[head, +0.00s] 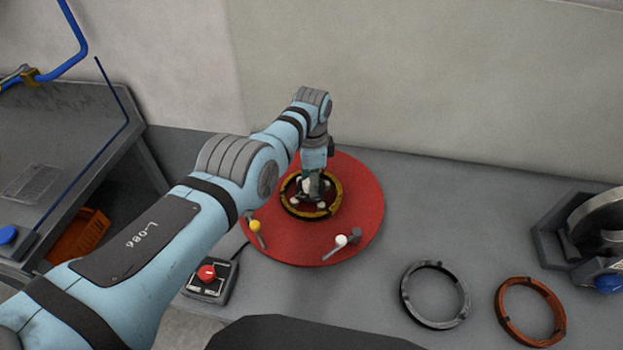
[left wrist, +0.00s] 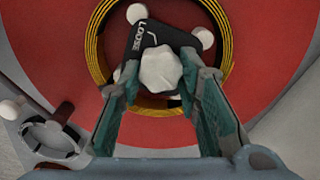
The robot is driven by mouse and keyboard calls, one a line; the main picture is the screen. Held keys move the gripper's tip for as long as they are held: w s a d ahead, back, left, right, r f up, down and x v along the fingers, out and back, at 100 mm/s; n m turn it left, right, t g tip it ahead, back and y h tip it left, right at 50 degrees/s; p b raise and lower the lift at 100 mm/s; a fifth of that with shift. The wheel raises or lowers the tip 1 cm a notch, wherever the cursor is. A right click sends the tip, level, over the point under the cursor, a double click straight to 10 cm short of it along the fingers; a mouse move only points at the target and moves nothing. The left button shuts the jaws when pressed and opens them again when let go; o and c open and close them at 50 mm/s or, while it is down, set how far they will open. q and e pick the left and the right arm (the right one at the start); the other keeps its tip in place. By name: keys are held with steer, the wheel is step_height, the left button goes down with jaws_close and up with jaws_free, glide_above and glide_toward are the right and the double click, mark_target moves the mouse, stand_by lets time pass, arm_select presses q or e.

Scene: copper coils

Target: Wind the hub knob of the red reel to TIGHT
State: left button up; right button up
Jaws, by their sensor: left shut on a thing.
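The red reel (head: 352,222) lies flat on the grey bench, with a yellow-and-black coil (head: 328,209) around its hub. My left gripper (head: 312,194) points down over the hub. In the left wrist view the pale hub knob (left wrist: 160,68) sits between the fingers of my left gripper (left wrist: 161,84), which is shut on it. A dark plate (left wrist: 147,38) beside the knob carries the word LOOSE; no TIGHT mark shows, and part of the plate is hidden by the knob and fingers. My right gripper is not in view.
A yellow-tipped lever (head: 255,227) and a white-tipped lever (head: 341,240) stand at the reel's front. A control box with a red knob (head: 207,272) is front left. A grey ring (head: 435,295) and a copper ring (head: 530,311) lie right. A metal machine (head: 595,225) stands far right.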

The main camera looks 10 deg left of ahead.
arm_select(q)
steer(key=shift+s+f, duration=0.1)
steer(key=shift+f, duration=0.05)
stand_by(0.3)
steer(key=o, duration=1.1)
steer(key=shift+o, duration=0.2)
step_height(320, 180, up, 12)
